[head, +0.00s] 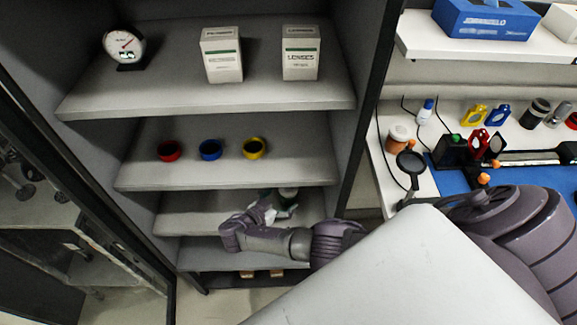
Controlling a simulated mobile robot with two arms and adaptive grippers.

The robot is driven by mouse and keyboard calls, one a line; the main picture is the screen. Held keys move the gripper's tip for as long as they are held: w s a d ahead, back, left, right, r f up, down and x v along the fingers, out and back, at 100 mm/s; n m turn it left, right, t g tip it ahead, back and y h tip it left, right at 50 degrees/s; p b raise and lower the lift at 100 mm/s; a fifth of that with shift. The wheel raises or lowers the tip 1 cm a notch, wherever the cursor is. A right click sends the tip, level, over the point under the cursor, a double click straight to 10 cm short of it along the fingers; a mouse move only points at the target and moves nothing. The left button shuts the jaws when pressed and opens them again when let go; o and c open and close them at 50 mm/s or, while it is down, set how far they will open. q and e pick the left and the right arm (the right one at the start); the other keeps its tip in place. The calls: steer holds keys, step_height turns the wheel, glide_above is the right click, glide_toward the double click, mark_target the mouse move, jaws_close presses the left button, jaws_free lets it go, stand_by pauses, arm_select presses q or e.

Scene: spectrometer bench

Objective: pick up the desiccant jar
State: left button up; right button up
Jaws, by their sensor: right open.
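A small jar with a dark greenish top (288,193), which looks like the desiccant jar, stands on the third shelf (185,212) of the open cabinet. Its lower part is hidden behind my right gripper (268,209). That gripper is open and at the jar, reaching in from the front. Whether its fingers touch the jar or stand around it I cannot tell. My left gripper is not in view.
Red (170,151), blue (210,150) and yellow (255,148) rings sit on the shelf above. Two lens boxes (222,55) (300,52) and a dial gauge (124,46) stand on the top shelf. A cluttered bench (425,183) with an orange jar (398,138) is at right.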

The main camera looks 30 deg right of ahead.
mark_target(288, 189)
steer(key=x, duration=0.4)
steer(key=shift+w, duration=0.15)
steer(key=shift+c, duration=0.4)
steer(key=c, duration=1.2)
steer(key=shift+c, duration=0.2)
steer(key=shift+r, duration=0.1)
steer(key=shift+r, duration=0.45)
steer(key=r+p, duration=0.2)
steer(key=r, duration=0.1)
steer(key=shift+s+r, duration=0.25)
steer(key=shift+r, duration=0.1)
steer(key=s+r+p, duration=0.1)
steer(key=s+r, duration=0.5)
steer(key=s, duration=0.5)
steer(key=shift+a, duration=0.25)
